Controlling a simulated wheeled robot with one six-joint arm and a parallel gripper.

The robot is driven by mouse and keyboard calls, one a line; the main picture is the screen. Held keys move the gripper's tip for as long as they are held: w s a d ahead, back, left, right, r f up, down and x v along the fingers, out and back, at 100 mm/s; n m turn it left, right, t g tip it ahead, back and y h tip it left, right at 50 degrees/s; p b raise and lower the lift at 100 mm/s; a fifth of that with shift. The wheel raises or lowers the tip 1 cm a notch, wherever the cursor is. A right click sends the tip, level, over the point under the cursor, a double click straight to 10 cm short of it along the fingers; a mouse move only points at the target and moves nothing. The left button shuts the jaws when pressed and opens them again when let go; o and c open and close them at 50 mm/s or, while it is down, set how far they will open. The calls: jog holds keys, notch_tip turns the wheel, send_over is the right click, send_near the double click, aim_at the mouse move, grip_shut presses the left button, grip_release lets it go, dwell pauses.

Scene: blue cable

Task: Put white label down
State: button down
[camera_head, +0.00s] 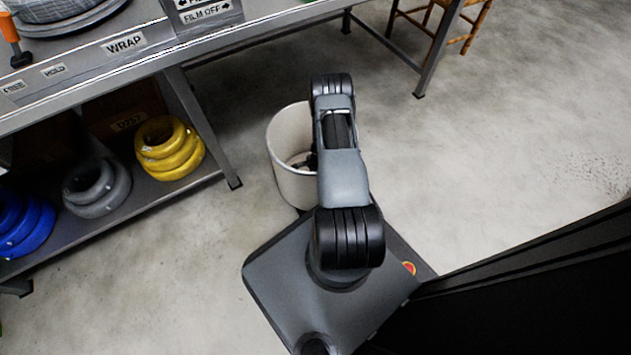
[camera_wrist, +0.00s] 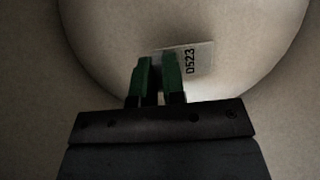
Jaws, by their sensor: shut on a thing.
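My gripper's green fingers are closed on the label's left part, and the printed part sticks out to the right. Behind the label is the pale inside of a round bin (camera_wrist: 100,25). In the head view the white bin (camera_head: 290,185) stands on the floor, and my arm reaches down into it. The label is hidden in the head view. I cannot tell whether the label touches the bin's bottom.
A grey workbench (camera_head: 110,75) with a "WRAP" sign stands at the left. Its lower shelf (camera_head: 130,205) holds blue (camera_head: 25,222), grey (camera_head: 95,187) and yellow (camera_head: 168,148) coils. A wooden stool (camera_head: 470,25) is at the back. The floor at right is clear.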

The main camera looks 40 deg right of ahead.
jog(key=shift+f+b, duration=0.75)
jog(key=shift+f, duration=0.9)
jog(key=shift+f, duration=0.15)
jog(key=c, duration=1.2)
grip_release()
